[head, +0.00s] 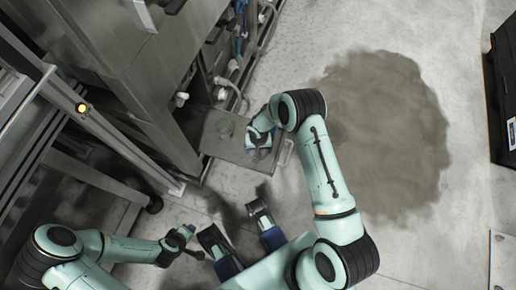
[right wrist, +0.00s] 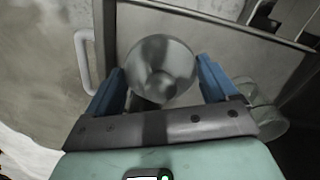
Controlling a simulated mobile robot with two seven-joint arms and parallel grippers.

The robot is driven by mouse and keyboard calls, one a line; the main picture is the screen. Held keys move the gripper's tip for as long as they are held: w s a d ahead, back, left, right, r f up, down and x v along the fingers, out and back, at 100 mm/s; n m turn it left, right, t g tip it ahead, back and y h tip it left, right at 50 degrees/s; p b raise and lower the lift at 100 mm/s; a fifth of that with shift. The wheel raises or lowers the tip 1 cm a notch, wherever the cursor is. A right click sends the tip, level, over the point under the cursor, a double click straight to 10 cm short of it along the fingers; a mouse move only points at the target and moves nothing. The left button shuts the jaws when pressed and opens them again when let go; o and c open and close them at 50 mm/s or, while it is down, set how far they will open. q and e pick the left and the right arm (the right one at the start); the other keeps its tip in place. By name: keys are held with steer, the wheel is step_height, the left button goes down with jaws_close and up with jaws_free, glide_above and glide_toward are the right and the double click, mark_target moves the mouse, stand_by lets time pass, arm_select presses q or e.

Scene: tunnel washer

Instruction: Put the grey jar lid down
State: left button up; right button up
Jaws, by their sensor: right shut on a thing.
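In the right wrist view, the grey jar lid (right wrist: 160,68) is a round, shiny disc between the two blue fingers of my right gripper (right wrist: 161,84), which is shut on it. The lid is over a grey metal surface; I cannot tell whether it touches it. In the head view, my right gripper (head: 259,140) is above the grey tray (head: 222,150), and the lid is hard to make out there. A clear glass jar (head: 226,128) stands on the tray to the gripper's left. The jar also shows in the right wrist view (right wrist: 268,122). My left gripper (head: 185,240) is low at the left, away from the tray.
The tray has a handle (right wrist: 85,62) on one edge. A steel machine (head: 140,60) with pipes and hoses stands beside it. A wet patch (head: 390,130) spreads over the floor at the right. A metal frame (head: 100,130) stands at the left, and a dark cabinet (head: 503,90) at the far right.

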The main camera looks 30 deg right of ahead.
step_height(320, 180, down, 3)
step_height(320, 180, down, 4)
steer(key=shift+f+b, duration=0.25)
steer(key=shift+b, duration=0.7)
arm_select(q)
steer(key=shift+g, duration=0.4)
steer(key=f, duration=0.1)
steer(key=s+f, duration=0.1)
steer(key=a+f, duration=0.1)
steer(key=shift+s+f, duration=0.25)
steer(key=shift+s, duration=0.05)
steer(key=shift+a, duration=0.1)
arm_select(e)
steer(key=shift+f, duration=0.1)
